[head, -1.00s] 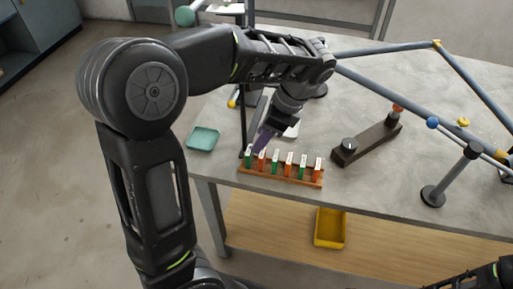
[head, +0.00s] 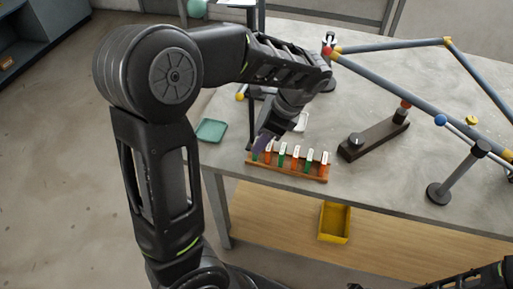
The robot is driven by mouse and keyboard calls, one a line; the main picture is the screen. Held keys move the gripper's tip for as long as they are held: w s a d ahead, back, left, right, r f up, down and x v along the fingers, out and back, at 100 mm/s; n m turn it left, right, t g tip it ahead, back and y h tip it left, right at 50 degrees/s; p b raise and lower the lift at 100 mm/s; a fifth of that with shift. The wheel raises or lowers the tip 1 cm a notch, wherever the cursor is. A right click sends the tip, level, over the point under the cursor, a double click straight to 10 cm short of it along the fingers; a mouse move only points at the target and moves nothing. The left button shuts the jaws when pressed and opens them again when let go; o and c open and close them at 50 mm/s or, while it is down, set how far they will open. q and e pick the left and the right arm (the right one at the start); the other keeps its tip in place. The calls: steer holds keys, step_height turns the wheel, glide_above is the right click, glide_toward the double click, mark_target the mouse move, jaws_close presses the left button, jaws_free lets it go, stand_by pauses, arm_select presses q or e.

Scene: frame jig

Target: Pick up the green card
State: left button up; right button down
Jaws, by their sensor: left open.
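A wooden rack (head: 288,173) near the table's front edge holds a row of upright cards with white tops, alternating green and orange. A green card (head: 283,158) stands near the middle, and another green card (head: 309,163) is farther right. The leftmost green card (head: 256,155) is partly covered by my left gripper (head: 261,145). The left gripper has purplish fingers, points down at the rack's left end and is open. I cannot tell whether its fingers touch the card. Part of my right arm shows at the bottom right; its gripper is not visible.
A teal tray (head: 211,130) lies left of the rack. A dark block with a knob (head: 375,135) and a post on a round base (head: 438,192) stand to the right. A grey tube frame (head: 395,80) spans the back. A yellow bin (head: 334,222) sits on the lower shelf.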

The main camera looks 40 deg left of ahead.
arm_select(q)
steer(key=x, duration=0.3)
steer(key=shift+a+f, duration=0.2)
steer(key=shift+f, duration=0.05)
steer(key=shift+c, duration=0.4)
steer(key=c, duration=0.9)
